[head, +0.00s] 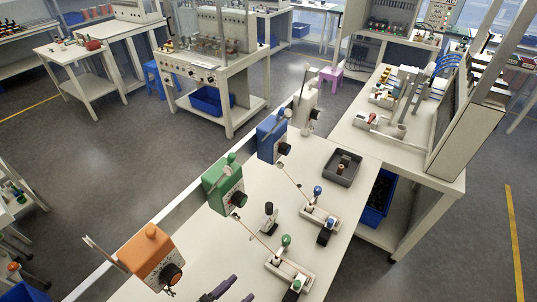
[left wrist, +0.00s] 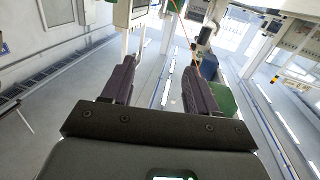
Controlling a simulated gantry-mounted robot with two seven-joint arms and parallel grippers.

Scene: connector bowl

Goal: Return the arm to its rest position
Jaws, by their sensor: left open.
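My left gripper (head: 242,287) shows only by its dark purple fingertips at the bottom edge of the head view, low over the front of the white table (head: 330,240). In the left wrist view my left gripper (left wrist: 160,66) has its two fingers well apart with nothing between them. The rest of the left arm is out of the head view. A dark grey square bowl (head: 342,168) sits on the table's far right part, with a small brown and black connector piece (head: 342,168) inside. My right gripper is in neither view.
Orange (head: 150,257), green (head: 223,186) and blue (head: 272,138) boxes with dials line the table's left edge. Two white bases with knobs (head: 320,216) (head: 289,270) and a small dark upright piece (head: 268,215) stand near the fingertips. A side bench (head: 440,170) adjoins at right.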

